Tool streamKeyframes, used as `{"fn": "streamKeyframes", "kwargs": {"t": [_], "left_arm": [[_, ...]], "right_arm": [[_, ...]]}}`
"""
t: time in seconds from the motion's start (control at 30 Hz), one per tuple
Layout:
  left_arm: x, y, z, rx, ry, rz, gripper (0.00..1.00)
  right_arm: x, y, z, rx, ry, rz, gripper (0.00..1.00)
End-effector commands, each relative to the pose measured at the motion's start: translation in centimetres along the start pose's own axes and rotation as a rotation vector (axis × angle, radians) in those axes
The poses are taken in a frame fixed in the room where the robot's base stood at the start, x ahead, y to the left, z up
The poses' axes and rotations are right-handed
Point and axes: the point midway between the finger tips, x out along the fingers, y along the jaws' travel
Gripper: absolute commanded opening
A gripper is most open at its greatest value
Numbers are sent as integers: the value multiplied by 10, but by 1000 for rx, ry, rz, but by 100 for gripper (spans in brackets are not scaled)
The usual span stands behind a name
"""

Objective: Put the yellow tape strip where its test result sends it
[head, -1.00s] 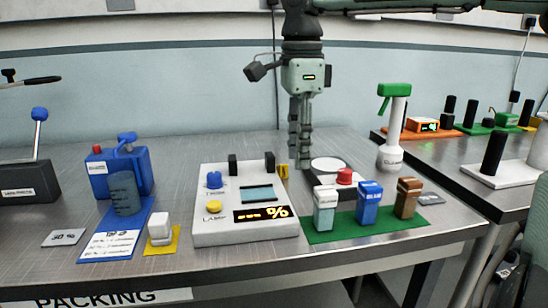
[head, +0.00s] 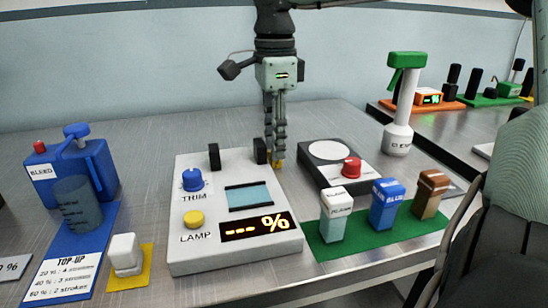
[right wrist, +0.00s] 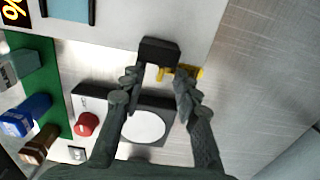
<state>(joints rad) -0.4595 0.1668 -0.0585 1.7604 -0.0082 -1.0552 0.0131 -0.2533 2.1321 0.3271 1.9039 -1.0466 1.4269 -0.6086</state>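The yellow tape strip (head: 277,163) is a small yellow piece at the tester's back right corner, partly hidden by my fingers in the head view. In the right wrist view, the yellow strip (right wrist: 194,73) lies beside a black block and sticks out past one fingertip. My right gripper (head: 275,150) points down there; in the wrist view its fingertips (right wrist: 157,76) are apart, with part of the strip between them. Contact cannot be told. The white tester (head: 240,259) has a blue TRIM knob, a yellow LAMP button and a display reading "--- %". My left gripper is not in view.
A green mat (head: 338,247) holds white, blue and brown containers. A grey unit (head: 371,178) with a white disc and red button stands behind them. A spray bottle (head: 399,139) stands at right. A blue BLEED dispenser (head: 98,165) and a TOP-UP card (head: 75,265) are at left.

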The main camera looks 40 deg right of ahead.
Motion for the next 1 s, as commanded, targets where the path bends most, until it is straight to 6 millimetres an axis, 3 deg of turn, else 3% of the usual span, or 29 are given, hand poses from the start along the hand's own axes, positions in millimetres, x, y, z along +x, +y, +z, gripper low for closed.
{"fn": "streamKeyframes", "kwargs": {"t": [0.13, 0.4, 0.67, 1.0], "left_arm": [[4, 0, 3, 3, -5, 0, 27], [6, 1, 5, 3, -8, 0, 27], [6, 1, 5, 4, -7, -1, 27], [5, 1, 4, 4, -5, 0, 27]], "right_arm": [[18, 0, 0, 2, -1, 1, 31], [22, 0, 0, 2, -1, -1, 31], [21, 0, 0, 2, -1, -1, 0], [21, 0, 0, 2, -1, -1, 0]]}}
